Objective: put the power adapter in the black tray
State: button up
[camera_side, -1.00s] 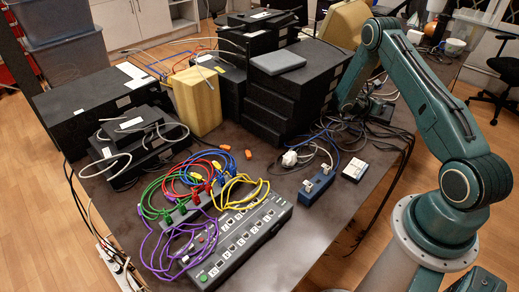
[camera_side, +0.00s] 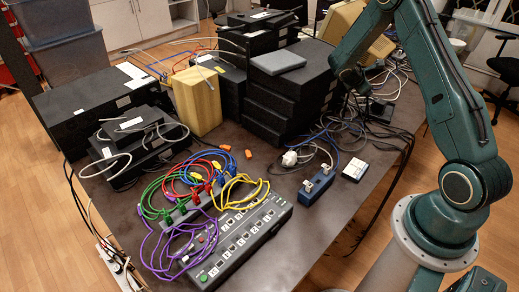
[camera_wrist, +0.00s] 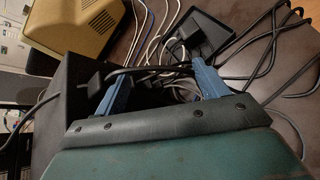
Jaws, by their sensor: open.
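The black tray (camera_wrist: 203,38) lies on the table beyond my right finger in the wrist view; in the side view a dark shape (camera_side: 378,110) amid cables at the back right looks like it. A small dark block with a cord (camera_wrist: 98,78) beside my left finger may be the power adapter; cables and the finger partly cover it. My gripper (camera_wrist: 165,48) is open, its blue fingers spread above tangled cables, and I see nothing held. In the side view my gripper (camera_side: 352,90) is mostly hidden beside the stacked black boxes.
Stacked black boxes (camera_side: 290,95) stand close beside my gripper. A beige monitor (camera_wrist: 70,25) stands behind. Loose cables (camera_wrist: 265,45) cover the table around the tray. A white plug (camera_side: 290,158), a blue device (camera_side: 317,187) and a small white box (camera_side: 354,170) lie nearer the front.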

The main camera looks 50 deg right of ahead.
jog(key=s+a+r+m+t+y, duration=0.1)
jog(key=a+r+m+t+y, duration=0.2)
jog(key=a+r, duration=0.75)
jog(key=s+a+r+m+t+y, duration=0.1)
jog(key=s+a+r+m+y, duration=0.15)
jog(key=a+r+m, duration=0.75)
jog(key=s+a+y, duration=0.6)
jog(key=s+a, duration=1.1)
jog(key=a, duration=0.4)
jog(key=shift+s+a+r+t, duration=0.15)
jog(key=shift+s+r+t, duration=0.15)
jog(key=shift+s+r, duration=0.1)
